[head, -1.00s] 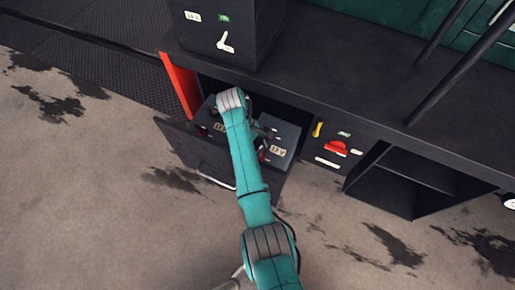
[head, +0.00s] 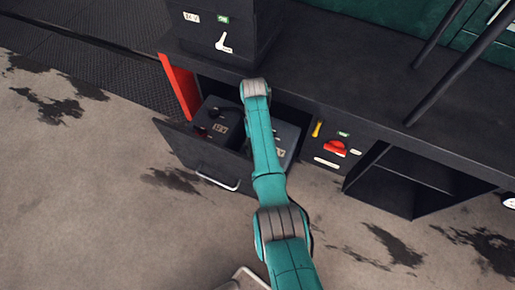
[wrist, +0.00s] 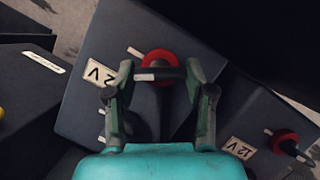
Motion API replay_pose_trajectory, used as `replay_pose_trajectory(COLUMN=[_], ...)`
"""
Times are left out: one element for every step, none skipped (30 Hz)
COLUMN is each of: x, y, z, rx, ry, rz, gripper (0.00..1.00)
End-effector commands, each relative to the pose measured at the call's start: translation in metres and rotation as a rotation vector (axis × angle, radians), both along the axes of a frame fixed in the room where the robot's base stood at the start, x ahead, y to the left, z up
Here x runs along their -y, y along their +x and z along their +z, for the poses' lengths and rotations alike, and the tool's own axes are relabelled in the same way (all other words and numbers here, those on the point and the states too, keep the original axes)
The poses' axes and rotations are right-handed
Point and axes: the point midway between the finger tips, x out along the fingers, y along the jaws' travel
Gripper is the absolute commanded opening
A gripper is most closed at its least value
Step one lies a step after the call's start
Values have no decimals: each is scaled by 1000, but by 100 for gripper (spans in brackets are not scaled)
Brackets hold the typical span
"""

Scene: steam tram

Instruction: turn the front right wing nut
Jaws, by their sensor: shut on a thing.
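In the wrist view, my gripper (wrist: 160,75) is shut on a small dark wing nut (wrist: 158,74) with a pale edge. The wing nut sits over a red round terminal base (wrist: 160,55) on a dark battery (wrist: 85,115) marked 12 V. A second red terminal (wrist: 285,142) with its own dark nut is on the other battery, at the right. In the head view, two batteries sit in the open compartment; the left one (head: 212,118) shows well. The right one (head: 288,137) is partly behind my arm, and my gripper is hidden there.
The compartment's front panel (head: 190,150) is tilted out, with a pale handle (head: 217,179). A panel with a red knob (head: 335,148) and an open cubby (head: 405,180) lie to the right. The ledge above overhangs the batteries.

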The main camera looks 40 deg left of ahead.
Motion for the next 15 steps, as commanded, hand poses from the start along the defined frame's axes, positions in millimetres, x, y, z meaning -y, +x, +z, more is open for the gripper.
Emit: replay_pose_trajectory(x=[0, 0, 0, 1, 1, 1, 1, 1, 1, 1, 1, 1, 1, 1, 1], y=[1, 1, 1, 1, 1, 1, 1, 1, 1, 1, 1, 1, 1, 1, 1], z=[0, 0, 0, 0, 0, 0, 0, 0, 0, 0, 0, 0, 0, 0, 0], rx=[1, 1, 1, 1, 1, 1, 0, 1, 1, 1, 1, 2, 2, 1, 1], ry=[1, 1, 1, 0, 0, 1, 1, 0, 1, 0, 0, 0, 0, 0, 0], rz=[-29, -47, -67, -82, -96, -113, -124, -134, -146, -152, -160, -167, -173, -176, -179], gripper=[19, 19, 19, 19, 19, 19, 19, 19, 19, 19, 19, 19, 19, 19, 19])
